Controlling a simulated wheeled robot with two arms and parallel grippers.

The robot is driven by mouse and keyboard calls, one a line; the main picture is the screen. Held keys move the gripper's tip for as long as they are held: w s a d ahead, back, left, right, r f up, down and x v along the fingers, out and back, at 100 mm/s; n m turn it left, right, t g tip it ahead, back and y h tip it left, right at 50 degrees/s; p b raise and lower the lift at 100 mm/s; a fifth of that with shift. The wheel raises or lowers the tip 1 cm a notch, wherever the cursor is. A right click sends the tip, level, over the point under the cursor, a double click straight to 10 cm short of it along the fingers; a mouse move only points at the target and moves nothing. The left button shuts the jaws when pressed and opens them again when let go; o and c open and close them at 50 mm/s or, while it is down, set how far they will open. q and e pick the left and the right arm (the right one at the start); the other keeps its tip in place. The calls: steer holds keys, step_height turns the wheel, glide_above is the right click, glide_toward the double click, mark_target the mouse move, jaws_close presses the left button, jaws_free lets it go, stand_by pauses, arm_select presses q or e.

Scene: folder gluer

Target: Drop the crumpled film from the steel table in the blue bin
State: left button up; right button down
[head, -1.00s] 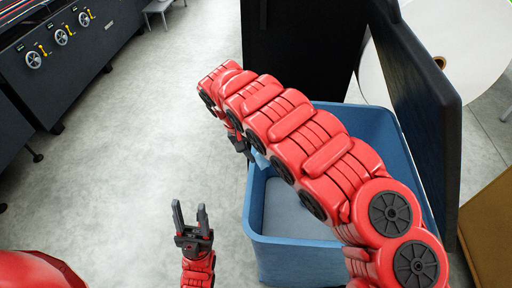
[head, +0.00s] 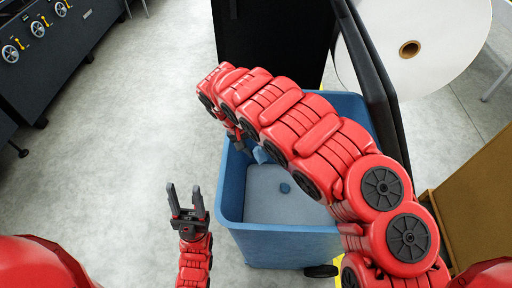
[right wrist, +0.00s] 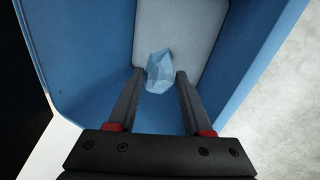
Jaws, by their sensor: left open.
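The blue bin (head: 283,231) stands open at the centre of the head view. My right arm reaches across it, with the right gripper (head: 246,145) at its left side, partly hidden by the arm. A bit of the film (head: 261,155) shows beside the gripper in the head view. My left gripper (head: 187,198) is open and empty, left of the bin. The steel table cannot be made out.
A black panel (head: 375,85) and a large white roll (head: 430,45) stand behind and right of the bin. A brown board (head: 480,205) is at right. Grey floor lies open at left.

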steer(key=shift+c, duration=1.2)
jaws_free()
steer(key=b+v, duration=0.1)
steer(key=v, duration=1.6)
steer(key=shift+r, duration=0.15)
